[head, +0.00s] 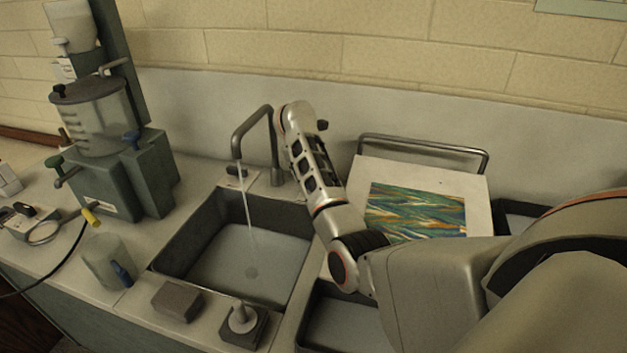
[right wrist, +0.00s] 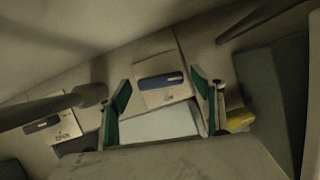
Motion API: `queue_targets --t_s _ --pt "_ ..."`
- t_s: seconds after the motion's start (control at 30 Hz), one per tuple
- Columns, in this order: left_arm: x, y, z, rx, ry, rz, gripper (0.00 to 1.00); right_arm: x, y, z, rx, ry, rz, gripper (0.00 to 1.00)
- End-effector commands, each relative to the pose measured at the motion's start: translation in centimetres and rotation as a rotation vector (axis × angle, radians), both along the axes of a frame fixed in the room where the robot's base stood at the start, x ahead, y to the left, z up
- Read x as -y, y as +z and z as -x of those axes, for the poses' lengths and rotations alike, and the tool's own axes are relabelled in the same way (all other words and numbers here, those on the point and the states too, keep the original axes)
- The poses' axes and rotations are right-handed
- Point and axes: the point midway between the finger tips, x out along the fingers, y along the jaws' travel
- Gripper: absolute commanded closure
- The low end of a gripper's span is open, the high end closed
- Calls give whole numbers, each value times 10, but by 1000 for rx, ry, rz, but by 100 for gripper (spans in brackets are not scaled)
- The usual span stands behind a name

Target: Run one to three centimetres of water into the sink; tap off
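The grey sink (head: 205,217) sits in the counter in the head view. Its tap (head: 238,133) runs: a thin stream of water (head: 247,210) falls into the basin. My left gripper is out of view.
A tray (head: 477,192) with a marbled sheet (head: 415,211) and a metal rail (head: 425,146) stand right of the sink. A grey-green machine (head: 110,180), clear beaker (head: 105,262) and dark block (head: 177,300) lie left and in front. A yellow part (right wrist: 239,119) is beside one finger.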

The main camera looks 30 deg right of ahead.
Motion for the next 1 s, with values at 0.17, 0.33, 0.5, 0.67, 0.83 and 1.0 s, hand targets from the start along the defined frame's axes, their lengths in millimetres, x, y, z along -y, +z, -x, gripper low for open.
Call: queue_targets --t_s 0.17,0.33,0.5,0.67,0.83,1.0 --pt "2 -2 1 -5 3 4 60 -2 6 1 1 -1 1 33" --pt "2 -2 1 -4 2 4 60 -12 31 6 3 1 -2 33" --pt "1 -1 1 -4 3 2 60 -24 65 13 4 0 -2 33" --pt "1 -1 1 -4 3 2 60 -33 91 19 4 0 -2 33" --pt "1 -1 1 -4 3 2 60 -38 106 22 2 -1 -1 33" --pt "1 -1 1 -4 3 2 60 -40 111 24 0 0 0 33"
